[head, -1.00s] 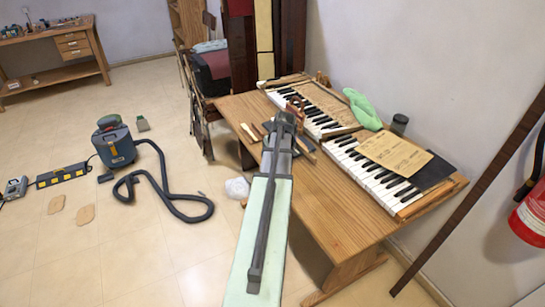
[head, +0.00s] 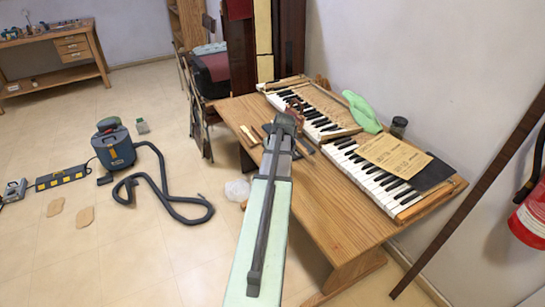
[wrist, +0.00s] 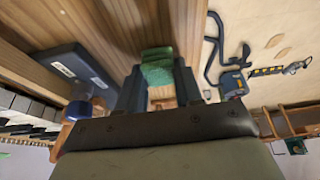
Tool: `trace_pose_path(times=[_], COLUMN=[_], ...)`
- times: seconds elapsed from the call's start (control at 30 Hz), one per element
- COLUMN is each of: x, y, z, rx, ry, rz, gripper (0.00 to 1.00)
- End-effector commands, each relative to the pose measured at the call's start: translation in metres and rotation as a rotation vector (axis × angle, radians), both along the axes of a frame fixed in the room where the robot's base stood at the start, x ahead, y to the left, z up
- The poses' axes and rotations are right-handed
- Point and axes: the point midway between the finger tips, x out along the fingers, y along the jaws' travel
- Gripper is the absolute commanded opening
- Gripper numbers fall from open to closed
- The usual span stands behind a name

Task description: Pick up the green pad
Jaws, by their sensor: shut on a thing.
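A green pad (wrist: 157,66) shows in the wrist view between the two dark fingers of my gripper (wrist: 158,88). The fingers press on it from both sides, above the wooden table (wrist: 110,25). In the head view my gripper (head: 285,120) is over the left part of the table (head: 330,235), and my own arm hides the pad there. I cannot tell whether the pad is clear of the tabletop.
Piano keys (head: 375,180) run along the table's right side, with a light green cloth (head: 362,112), brown sheets (head: 395,155) and a dark jar (head: 399,126). A dark flat case (wrist: 75,72) lies beside my gripper. A vacuum cleaner (head: 114,148) stands on the floor.

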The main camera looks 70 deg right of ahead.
Motion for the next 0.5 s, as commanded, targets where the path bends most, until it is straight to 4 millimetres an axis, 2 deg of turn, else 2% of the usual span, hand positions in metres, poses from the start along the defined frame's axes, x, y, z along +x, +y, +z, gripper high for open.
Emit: trace_pose_path(times=[0.17,0.5], x=[0.000,0.000], y=[-0.001,-0.001], z=[0.019,0.070], rx=[-0.004,-0.002], ry=[-0.001,-0.001], rz=[0.000,0.000], gripper=[0.07,0.07])
